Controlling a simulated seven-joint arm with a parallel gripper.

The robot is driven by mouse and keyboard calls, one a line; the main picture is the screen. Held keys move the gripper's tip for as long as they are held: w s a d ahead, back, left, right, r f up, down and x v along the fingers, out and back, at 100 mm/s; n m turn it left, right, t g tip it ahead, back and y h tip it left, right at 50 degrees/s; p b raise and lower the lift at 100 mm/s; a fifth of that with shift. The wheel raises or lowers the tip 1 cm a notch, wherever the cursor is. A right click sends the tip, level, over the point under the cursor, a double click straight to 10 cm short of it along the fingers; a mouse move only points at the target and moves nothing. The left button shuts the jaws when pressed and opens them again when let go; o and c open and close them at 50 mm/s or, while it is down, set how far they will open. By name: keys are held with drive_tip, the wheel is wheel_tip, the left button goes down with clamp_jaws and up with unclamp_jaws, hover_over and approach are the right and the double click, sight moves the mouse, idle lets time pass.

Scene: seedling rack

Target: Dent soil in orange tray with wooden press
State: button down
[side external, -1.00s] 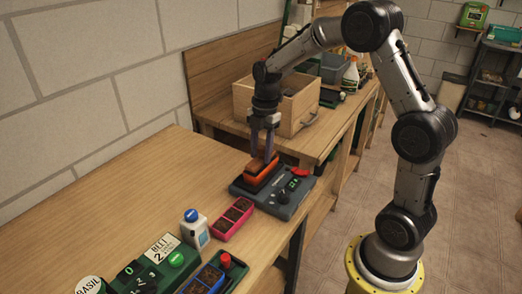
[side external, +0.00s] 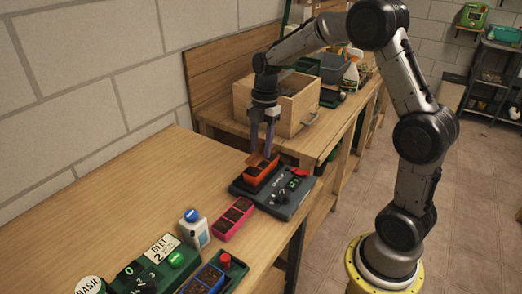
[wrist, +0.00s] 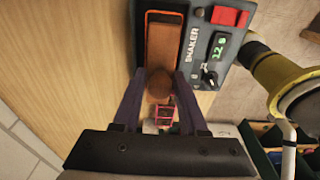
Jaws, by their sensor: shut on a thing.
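The orange tray (side external: 264,178) sits on the dark shaker (side external: 290,196), with dark soil showing in part of it. My gripper (side external: 263,152) points down over the tray's far end and is shut on the wooden press (side external: 255,159), a small brown piece. In the wrist view, the press's round brown end (wrist: 160,86) shows between the fingers of my gripper (wrist: 160,76), below a long orange-brown rectangle lying on the shaker. Whether the press touches the soil cannot be told; the fingers hide part of it.
The shaker's knob and display face right, with a red switch (side external: 300,172). A pink tray (side external: 234,218), a white bottle (side external: 195,228) and a blue tray (side external: 204,280) stand nearer the camera. A wooden crate (side external: 295,112) stands behind. The bench's left side is clear.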

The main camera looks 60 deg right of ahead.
drive_tip(key=shift+r, duration=2.9)
